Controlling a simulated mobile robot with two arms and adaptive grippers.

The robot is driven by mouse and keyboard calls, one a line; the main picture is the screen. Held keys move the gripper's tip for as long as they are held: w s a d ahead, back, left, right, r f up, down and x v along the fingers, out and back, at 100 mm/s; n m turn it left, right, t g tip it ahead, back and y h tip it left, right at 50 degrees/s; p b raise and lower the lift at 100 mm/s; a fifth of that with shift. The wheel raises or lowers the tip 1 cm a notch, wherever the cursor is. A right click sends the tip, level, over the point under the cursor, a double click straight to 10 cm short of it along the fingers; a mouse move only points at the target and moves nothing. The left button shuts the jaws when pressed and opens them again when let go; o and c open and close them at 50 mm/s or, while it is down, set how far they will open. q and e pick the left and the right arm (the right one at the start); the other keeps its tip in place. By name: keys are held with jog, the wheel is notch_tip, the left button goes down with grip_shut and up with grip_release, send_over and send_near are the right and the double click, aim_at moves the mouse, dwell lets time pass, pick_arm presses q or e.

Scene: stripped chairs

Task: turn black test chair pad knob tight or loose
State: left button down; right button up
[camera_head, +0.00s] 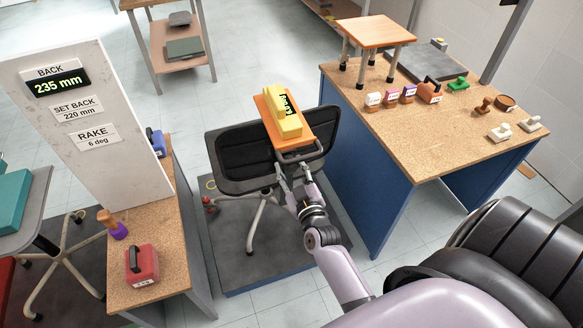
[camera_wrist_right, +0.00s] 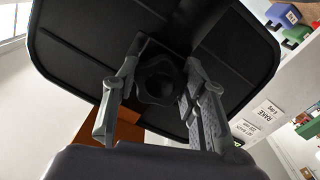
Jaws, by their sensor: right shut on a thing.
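The black test chair (camera_head: 240,160) stands on a dark platform, its black pad facing up toward the head camera. In the right wrist view the underside of the pad (camera_wrist_right: 95,45) fills the upper part. A dark lobed knob (camera_wrist_right: 158,80) sits under it between my fingers. A wooden board (camera_head: 265,112) with a yellow weight (camera_head: 284,112) rests over the pad. My left gripper is not in view.
A white panel (camera_head: 125,165) reads back 235 mm, set back 220 mm, rake 6 deg. A cork bench on the left holds a red weight (camera_head: 141,264). The blue workbench (camera_head: 440,140) on the right holds a small stool (camera_head: 375,32), stamps and weights.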

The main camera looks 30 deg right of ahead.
jog(key=m+y, duration=0.1)
jog(key=m, duration=0.2)
jog(key=shift+m+p, duration=0.3)
jog(key=shift+p, duration=0.1)
jog(key=m, duration=0.4)
jog(key=shift+y, duration=0.3)
jog(key=m+b, duration=0.1)
jog(key=m, duration=0.3)
jog(key=shift+t+y+b, duration=0.3)
jog(key=shift+t, duration=0.1)
jog(key=m+b, duration=0.1)
jog(key=m, duration=0.2)
jog(key=shift+m+y+b, duration=0.3)
jog(key=shift+m+b, duration=0.45)
jog(key=shift+m, duration=0.45)
jog(key=shift+r+t, duration=0.1)
jog(key=shift+t, duration=0.2)
jog(key=o, duration=1.2)
jog(key=shift+c, duration=0.2)
